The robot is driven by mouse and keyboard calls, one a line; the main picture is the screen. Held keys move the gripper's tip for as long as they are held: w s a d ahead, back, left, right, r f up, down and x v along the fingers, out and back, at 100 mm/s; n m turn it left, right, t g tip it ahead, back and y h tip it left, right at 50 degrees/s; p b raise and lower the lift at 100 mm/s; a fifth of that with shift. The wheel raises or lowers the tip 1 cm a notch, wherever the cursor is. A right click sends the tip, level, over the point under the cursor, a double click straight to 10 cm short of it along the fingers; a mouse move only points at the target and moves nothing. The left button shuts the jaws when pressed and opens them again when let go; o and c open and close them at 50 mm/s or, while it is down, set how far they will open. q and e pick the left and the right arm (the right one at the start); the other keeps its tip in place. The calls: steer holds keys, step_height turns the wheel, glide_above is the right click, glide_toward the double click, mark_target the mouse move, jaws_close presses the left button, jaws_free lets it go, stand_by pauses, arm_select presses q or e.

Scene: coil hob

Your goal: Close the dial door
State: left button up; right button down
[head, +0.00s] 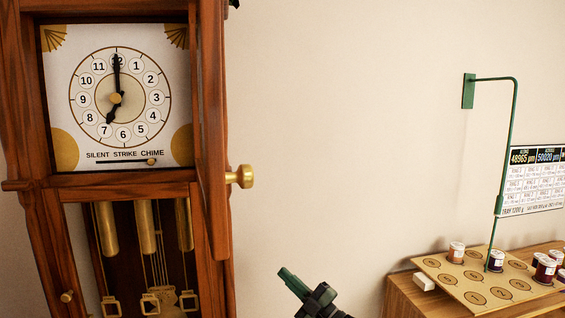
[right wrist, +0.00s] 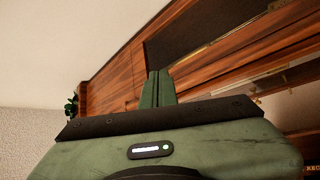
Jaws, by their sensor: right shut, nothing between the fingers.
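The clock's dial door (head: 213,130) stands open on the right side of the dial, seen nearly edge-on and swung out towards me. Its brass knob (head: 240,176) points right. The white clock dial (head: 117,97) is uncovered. My right gripper (head: 289,279) is shut and empty, below and to the right of the knob, apart from the door in the head view. In the right wrist view its green fingers (right wrist: 157,88) are together in front of the clock's brown wood (right wrist: 125,72); whether they touch it I cannot tell. My left gripper is not in view.
Below the dial, brass weights (head: 145,228) hang in the clock case, with a small knob (head: 67,296) at lower left. Wall between is bare.

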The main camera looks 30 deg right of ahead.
steer(key=s+a+r+n+g+y, duration=0.1)
steer(key=s+r+n+g+y, duration=0.1)
steer(key=r+n+y, duration=0.6)
steer(key=s+a+r+n+g+y, duration=0.1)
steer(key=s+r+n+g+y, duration=0.2)
steer(key=r, duration=1)
steer(key=s+a+r+n+g+y, duration=0.1)
steer(key=s+r+n+g, duration=0.45)
steer(key=r+n, duration=0.25)
steer(key=s+a+r+n+g+y, duration=0.1)
steer(key=s+r+n+g+y, duration=0.1)
steer(key=s+r+n+g, duration=0.45)
steer(key=s+a+r+n+g+h, duration=0.1)
steer(key=s+r+n+h, duration=0.3)
steer(key=s, duration=0.5)
steer(key=s+r+n+h, duration=0.2)
steer(key=s+n+h, duration=0.3)
steer(key=s, duration=0.4)
steer(key=r+p+x, duration=0.2)
steer(key=x, duration=1.1)
steer(key=shift+w+a+n+y, duration=0.2)
steer(key=shift+a+n+y, duration=0.05)
steer(key=shift+n+y, duration=0.1)
steer(key=shift+f, duration=0.1)
